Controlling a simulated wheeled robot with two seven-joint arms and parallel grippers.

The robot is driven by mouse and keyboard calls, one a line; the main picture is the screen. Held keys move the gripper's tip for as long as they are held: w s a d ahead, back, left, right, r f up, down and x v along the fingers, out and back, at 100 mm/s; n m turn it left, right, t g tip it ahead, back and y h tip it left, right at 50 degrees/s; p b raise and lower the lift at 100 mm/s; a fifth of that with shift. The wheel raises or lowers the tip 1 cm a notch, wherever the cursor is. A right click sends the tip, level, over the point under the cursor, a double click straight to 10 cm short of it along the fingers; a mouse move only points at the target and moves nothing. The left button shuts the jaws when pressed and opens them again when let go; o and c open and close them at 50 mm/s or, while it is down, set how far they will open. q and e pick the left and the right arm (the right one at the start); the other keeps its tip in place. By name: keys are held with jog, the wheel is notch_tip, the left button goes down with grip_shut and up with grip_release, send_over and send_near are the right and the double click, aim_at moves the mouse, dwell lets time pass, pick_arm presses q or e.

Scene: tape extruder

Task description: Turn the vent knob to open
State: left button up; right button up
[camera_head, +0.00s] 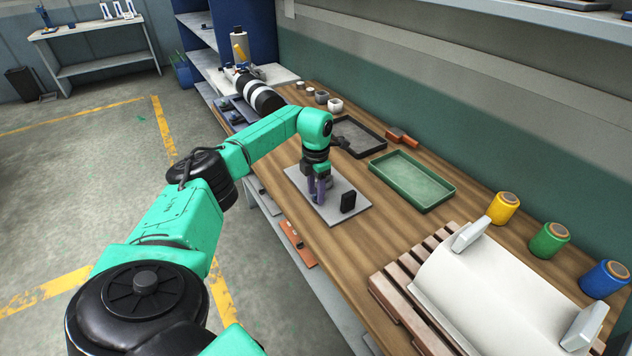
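My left arm reaches in from the left over the wooden workbench. My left gripper (317,193) points down at a pale grey plate (325,209) on the bench. Its dark purple fingers are close together, low over the plate or touching it. The view is too small to show whether they are open or shut, or whether anything is between them. A small upright black block (348,201) stands on the plate just right of the fingers. I cannot make out a vent knob; it may be hidden by the gripper. My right gripper is not in view.
A green tray (411,181) and a dark tray (358,135) lie behind the plate. A pallet (402,290) with a white curved sheet (485,290) fills the front right. Yellow (503,208), green (549,240) and blue (604,279) spools line the wall side.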

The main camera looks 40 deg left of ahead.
pick_arm(q)
notch_tip(320, 180, up, 15)
jog(key=shift+f+b, duration=0.2)
jog(key=shift+b, duration=0.15)
dwell(0.3)
